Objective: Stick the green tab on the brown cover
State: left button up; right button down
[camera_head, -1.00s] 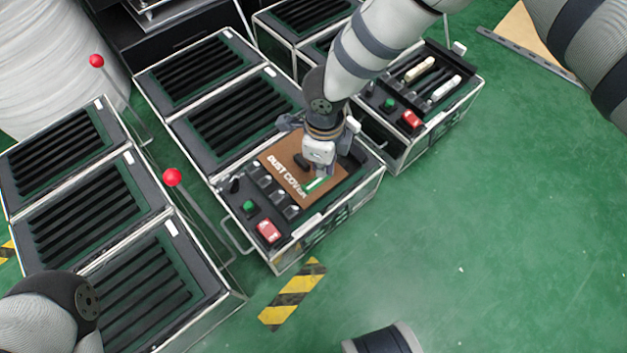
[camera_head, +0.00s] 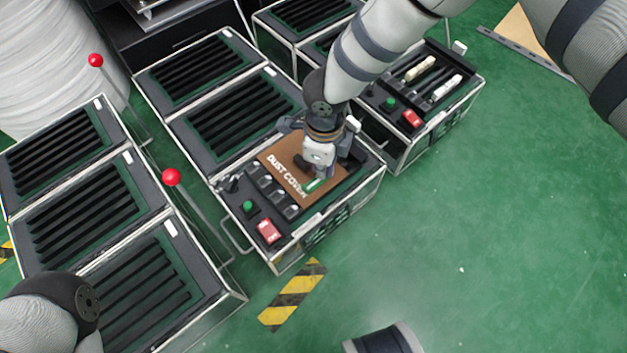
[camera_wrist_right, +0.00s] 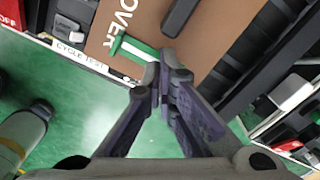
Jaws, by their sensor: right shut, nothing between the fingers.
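The brown cover (camera_head: 279,157) lettered "DUST COVER" lies on the middle control box; it also shows in the right wrist view (camera_wrist_right: 135,20). The green tab (camera_head: 314,185), a short strip with a white part, lies at the cover's edge beside the lettering. In the right wrist view the green tab (camera_wrist_right: 136,47) runs from the letters toward my fingertips. My right gripper (camera_wrist_right: 160,77) is shut and empty, pointing down with its tips at or just beside the tab's end; contact cannot be told. In the head view my right gripper (camera_head: 320,174) hides part of the cover. My left gripper is out of view.
The box carries a red switch (camera_head: 268,231), a green button (camera_head: 248,206) and several small levers beside the cover. A dark block (camera_wrist_right: 180,16) sits on the cover. Red-knobbed levers (camera_head: 171,177) stand at left. Another control box (camera_head: 425,95) is at right.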

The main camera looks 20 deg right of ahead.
jog(key=shift+f+b, duration=0.3)
jog(key=shift+f, duration=0.4)
dwell(0.4)
jog(key=shift+r+p, duration=2.2)
jog(key=shift+r, duration=1.35)
